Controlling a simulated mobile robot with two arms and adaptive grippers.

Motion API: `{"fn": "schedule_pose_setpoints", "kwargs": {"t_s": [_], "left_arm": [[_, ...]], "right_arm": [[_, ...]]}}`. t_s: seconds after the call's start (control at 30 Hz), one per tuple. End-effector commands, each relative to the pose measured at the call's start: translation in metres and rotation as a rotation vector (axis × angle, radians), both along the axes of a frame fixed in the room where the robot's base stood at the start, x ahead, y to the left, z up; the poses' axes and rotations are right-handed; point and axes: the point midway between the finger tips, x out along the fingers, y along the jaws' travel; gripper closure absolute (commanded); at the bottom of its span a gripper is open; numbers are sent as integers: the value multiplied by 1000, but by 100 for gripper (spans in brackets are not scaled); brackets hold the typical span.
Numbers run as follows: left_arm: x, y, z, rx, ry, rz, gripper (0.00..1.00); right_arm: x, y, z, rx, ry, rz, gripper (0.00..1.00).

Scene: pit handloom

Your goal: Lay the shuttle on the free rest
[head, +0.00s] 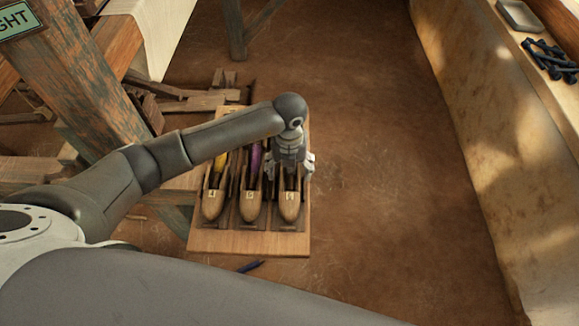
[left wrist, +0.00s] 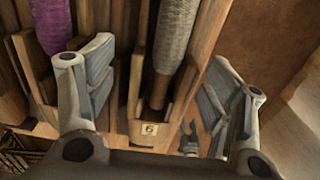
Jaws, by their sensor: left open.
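Three wooden shuttles lie side by side on a wooden rest board (head: 248,244) in the head view. The left shuttle (head: 213,205) carries yellow yarn, the middle shuttle (head: 251,208) purple yarn. The right shuttle (head: 289,207) carries a grey bobbin (left wrist: 176,35) and a label that reads 6 in the left wrist view. My left gripper (head: 290,168) is above this right shuttle. Its fingers stand open, one on each side of the shuttle, with visible gaps. The gripper hides the shuttle's far part in the head view. My right gripper is out of view.
Brown floor (head: 370,180) is clear to the right. A pale ledge (head: 500,110) runs along the far right, with dark bolts (head: 550,58) on it.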

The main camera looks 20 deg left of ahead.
Motion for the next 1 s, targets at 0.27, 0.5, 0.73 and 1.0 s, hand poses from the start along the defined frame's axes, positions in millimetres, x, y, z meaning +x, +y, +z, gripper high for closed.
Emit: {"fn": "schedule_pose_setpoints", "kwargs": {"t_s": [0.27,0.5,0.73,1.0], "left_arm": [[0,0,16,0,-1,0,25],[0,0,36,0,0,0,25],[0,0,54,-1,-1,0,25],[0,0,76,1,-2,0,25]], "right_arm": [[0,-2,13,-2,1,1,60],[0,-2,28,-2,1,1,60],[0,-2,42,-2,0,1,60],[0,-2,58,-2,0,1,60]]}}
